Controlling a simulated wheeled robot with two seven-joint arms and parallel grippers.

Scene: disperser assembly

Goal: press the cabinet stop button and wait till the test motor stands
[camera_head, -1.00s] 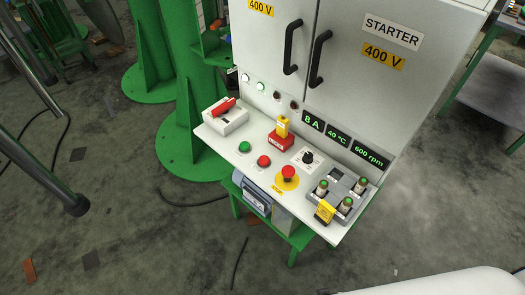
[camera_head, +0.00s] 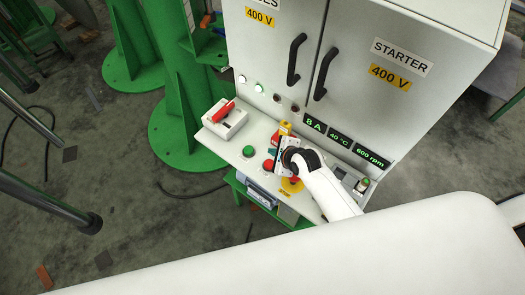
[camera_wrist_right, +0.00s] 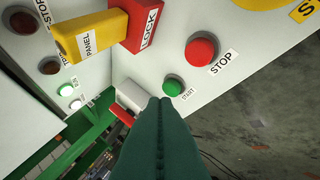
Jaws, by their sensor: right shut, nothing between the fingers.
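The red stop button (camera_head: 268,165) is on the cabinet's sloping desk, partly hidden by my right gripper; the right wrist view shows it (camera_wrist_right: 201,50) with a STOP label. The green start button (camera_head: 249,151) is beside it, also in the right wrist view (camera_wrist_right: 173,87). My right gripper (camera_head: 279,154) hangs over the desk by the stop button, fingers shut and empty. In the right wrist view its fingertips (camera_wrist_right: 160,103) appear below the start button; contact cannot be told. The rpm display (camera_head: 370,158) reads 600 rpm. I cannot identify the test motor. My left gripper is not in view.
A yellow key and red lock block (camera_wrist_right: 138,22) stand close to the stop button. A red-handled switch (camera_head: 225,116) is at the desk's left. The emergency stop on its yellow plate (camera_head: 291,187) is half covered by my gripper. Cabinet doors (camera_head: 350,60) rise behind.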

